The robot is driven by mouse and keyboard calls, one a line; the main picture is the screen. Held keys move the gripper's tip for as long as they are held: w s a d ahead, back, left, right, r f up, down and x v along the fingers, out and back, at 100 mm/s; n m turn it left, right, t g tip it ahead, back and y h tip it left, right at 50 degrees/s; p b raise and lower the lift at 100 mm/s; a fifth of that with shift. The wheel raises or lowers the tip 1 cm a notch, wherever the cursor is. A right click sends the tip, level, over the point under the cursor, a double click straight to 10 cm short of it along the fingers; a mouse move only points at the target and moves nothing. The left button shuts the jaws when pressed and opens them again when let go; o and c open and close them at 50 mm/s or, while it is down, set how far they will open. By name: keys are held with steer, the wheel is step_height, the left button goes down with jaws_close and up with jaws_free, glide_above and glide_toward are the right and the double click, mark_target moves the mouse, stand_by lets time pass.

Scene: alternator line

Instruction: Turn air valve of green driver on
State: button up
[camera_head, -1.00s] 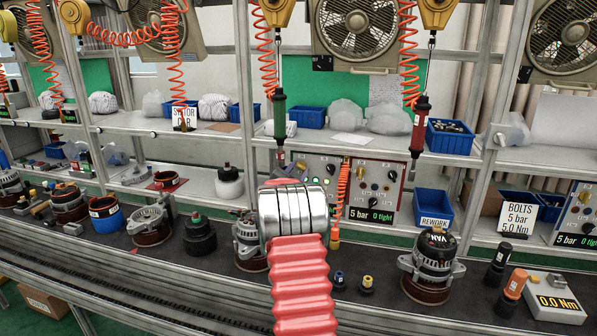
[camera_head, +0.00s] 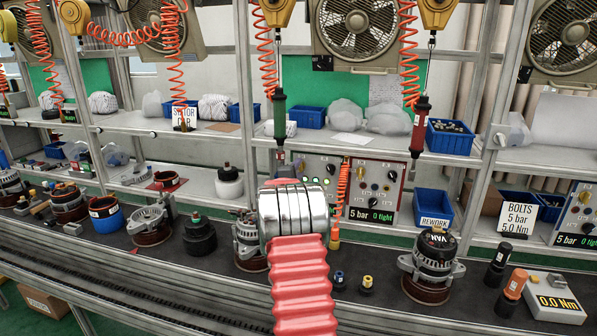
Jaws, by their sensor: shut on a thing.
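The green driver (camera_head: 280,115) hangs upright on an orange coiled hose above the back of the bench. Below it is a control panel (camera_head: 331,168) with knobs and green lamps, partly covered by my arm. A yellow knob (camera_head: 300,168) shows at the panel's left part; I cannot tell its exact setting. My arm, with its red ribbed sleeve and silver rings, reaches toward this left part of the panel. My gripper's jaws are hidden behind the rings, so what they touch does not show.
The red driver (camera_head: 418,125) hangs to the right, before a panel half with another yellow knob (camera_head: 361,171) and a display. An orange coiled hose (camera_head: 342,190) hangs close right of my arm. Alternators (camera_head: 432,265) and small parts stand on the dark bench.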

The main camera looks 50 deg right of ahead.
steer(key=shift+f+m, duration=0.2)
steer(key=shift+m, duration=0.7)
steer(key=o, duration=1.1)
steer(key=shift+r, duration=0.1)
steer(key=v, duration=1.3)
steer(key=shift+s+a, duration=0.15)
steer(key=shift+a, duration=0.2)
